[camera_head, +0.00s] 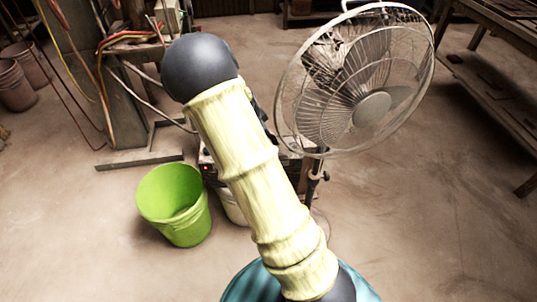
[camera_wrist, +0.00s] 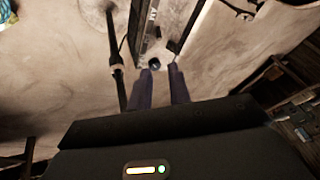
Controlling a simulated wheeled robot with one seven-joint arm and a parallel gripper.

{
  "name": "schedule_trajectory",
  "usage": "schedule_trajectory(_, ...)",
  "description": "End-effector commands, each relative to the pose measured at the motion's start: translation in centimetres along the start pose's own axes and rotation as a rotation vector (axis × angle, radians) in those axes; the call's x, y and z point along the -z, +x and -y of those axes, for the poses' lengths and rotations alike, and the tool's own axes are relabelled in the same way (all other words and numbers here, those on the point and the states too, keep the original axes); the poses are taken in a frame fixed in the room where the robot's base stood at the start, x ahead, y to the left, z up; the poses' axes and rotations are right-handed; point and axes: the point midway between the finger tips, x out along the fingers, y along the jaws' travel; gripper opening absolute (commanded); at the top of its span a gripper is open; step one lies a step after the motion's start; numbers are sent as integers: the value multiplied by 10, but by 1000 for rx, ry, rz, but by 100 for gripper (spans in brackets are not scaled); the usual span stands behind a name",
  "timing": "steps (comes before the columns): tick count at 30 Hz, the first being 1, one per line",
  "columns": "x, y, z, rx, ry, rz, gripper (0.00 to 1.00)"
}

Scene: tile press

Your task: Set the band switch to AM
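A box-like device, likely the radio, shows in the wrist view with a pale side (camera_wrist: 180,18) and a narrow dark face. A dark round knob (camera_wrist: 154,65) sits on it near my fingertips. Another small dark part (camera_wrist: 173,46) sticks out beside it; I cannot tell which one is the band switch or its setting. My gripper (camera_wrist: 161,69) has its two fingers apart, with nothing seen held between them. The tips are close to the knob; contact cannot be told. In the head view my arm covers most of the device; a dark edge with a red light (camera_head: 207,168) shows.
A standing fan (camera_head: 372,108) is right of my arm, its pole close to the device. A green bucket (camera_head: 175,205) stands on the left, with a pale bucket (camera_head: 232,207) partly behind my arm. A workbench (camera_head: 490,75) is at the right. Open floor lies between.

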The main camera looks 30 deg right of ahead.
Motion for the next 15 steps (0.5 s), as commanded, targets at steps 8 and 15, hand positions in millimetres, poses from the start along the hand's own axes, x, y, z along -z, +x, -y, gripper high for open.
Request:
schedule_trajectory(8, 1, 0, 0, -1, 1, 0, 19)
schedule_trajectory(15, 2, 20, -2, -4, 1, 0, 19)
